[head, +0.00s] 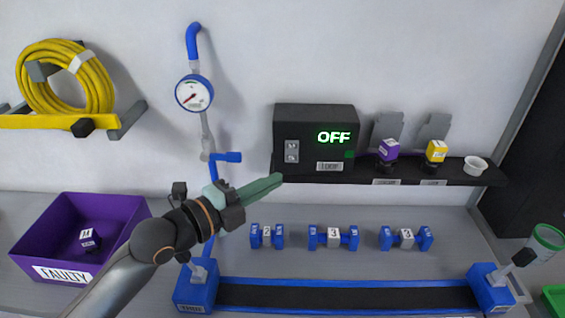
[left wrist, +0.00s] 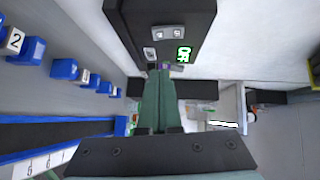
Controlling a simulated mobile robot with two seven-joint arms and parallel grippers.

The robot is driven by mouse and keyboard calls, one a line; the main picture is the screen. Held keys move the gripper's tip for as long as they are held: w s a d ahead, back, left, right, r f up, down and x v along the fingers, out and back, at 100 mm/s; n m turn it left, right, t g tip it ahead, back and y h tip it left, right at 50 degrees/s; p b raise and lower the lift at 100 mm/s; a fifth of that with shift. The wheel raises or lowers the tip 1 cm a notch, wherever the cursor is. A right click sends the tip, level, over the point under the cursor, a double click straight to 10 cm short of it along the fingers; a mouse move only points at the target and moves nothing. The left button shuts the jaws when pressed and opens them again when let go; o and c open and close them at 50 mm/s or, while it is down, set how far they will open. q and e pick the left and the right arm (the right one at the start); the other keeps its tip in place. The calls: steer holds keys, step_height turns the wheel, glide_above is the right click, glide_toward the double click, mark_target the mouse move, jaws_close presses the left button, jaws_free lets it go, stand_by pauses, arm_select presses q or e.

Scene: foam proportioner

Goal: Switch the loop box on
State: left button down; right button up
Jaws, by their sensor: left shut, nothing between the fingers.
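The loop box (head: 315,142) is a black box on a dark wall shelf, in the middle of the head view. My right gripper is not in view.
A gauge (head: 194,93) on a blue pipe stands left of the box. Purple (head: 389,150) and yellow (head: 436,151) pieces and a white cup (head: 475,166) are on the shelf. Several blue blocks (head: 333,237), a belt (head: 345,296) and a purple FAULTY bin (head: 60,271) are below.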

mark_target(295, 160)
arm_select(q)
steer(key=shift+w+d+f+p, duration=0.15)
steer(key=shift+w+d, duration=0.25)
steer(key=shift+w, duration=0.65)
steer(key=shift+w+d+f+p, duration=0.1)
steer(key=shift+w+d, duration=0.25)
steer(key=shift+w, duration=0.65)
steer(key=shift+w+d+f+p, duration=0.15)
steer(key=shift+w+d, duration=0.25)
steer(key=shift+w, duration=0.65)
steer(key=shift+w+f+b, duration=0.2)
steer(key=shift+f+b, duration=0.15)
steer(key=shift+b, duration=0.8)
steer(key=shift+w+r+m, duration=0.1)
steer(key=shift+r+m, duration=0.05)
steer(key=shift+m, duration=0.15)
steer(key=shift+r, duration=0.1)
